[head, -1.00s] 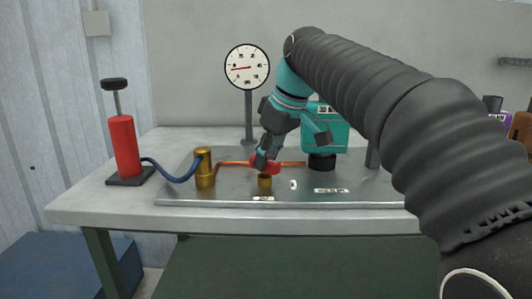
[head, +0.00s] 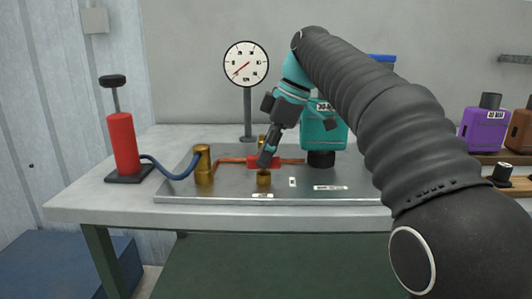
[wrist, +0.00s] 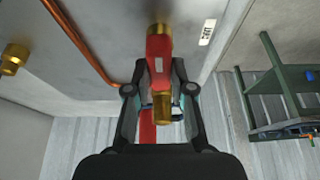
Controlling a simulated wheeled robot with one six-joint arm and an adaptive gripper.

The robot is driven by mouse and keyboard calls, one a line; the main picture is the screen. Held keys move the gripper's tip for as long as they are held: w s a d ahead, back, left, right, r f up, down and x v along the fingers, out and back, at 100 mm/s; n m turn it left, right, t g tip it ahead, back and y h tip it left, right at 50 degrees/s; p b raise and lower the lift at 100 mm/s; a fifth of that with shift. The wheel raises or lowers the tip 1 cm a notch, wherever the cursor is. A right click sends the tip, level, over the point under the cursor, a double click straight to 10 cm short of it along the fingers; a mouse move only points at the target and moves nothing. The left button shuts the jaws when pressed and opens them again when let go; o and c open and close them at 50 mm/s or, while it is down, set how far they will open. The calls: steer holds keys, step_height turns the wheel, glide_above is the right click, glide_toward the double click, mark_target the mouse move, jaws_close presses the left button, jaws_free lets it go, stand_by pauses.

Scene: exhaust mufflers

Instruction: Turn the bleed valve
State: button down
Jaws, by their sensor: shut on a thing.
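The bleed valve's red handle (head: 258,162) sits on the metal tray in the head view, beside a short brass fitting (head: 264,178). In the wrist view the red handle (wrist: 159,48) lies between the two fingers, with brass parts above and below it. My gripper (head: 267,158) points down at the handle from above; in the wrist view my gripper (wrist: 159,78) is shut on it. My fingers hide part of the valve in the head view. The round dial gauge (head: 246,63) behind has its red needle toward the lower left.
A red hand pump (head: 123,143) stands left, joined by a blue hose to a brass post (head: 203,165). A copper pipe runs along the tray (head: 230,194). A teal muffler (head: 322,130) stands close right of my gripper. Purple and brown mufflers are at far right.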

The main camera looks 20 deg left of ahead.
mark_target(279, 156)
stand_by(0.4)
steer(key=c, duration=1)
jaws_free()
steer(key=shift+r, duration=0.1)
steer(key=shift+v, duration=3.6)
steer(key=shift+d, duration=0.1)
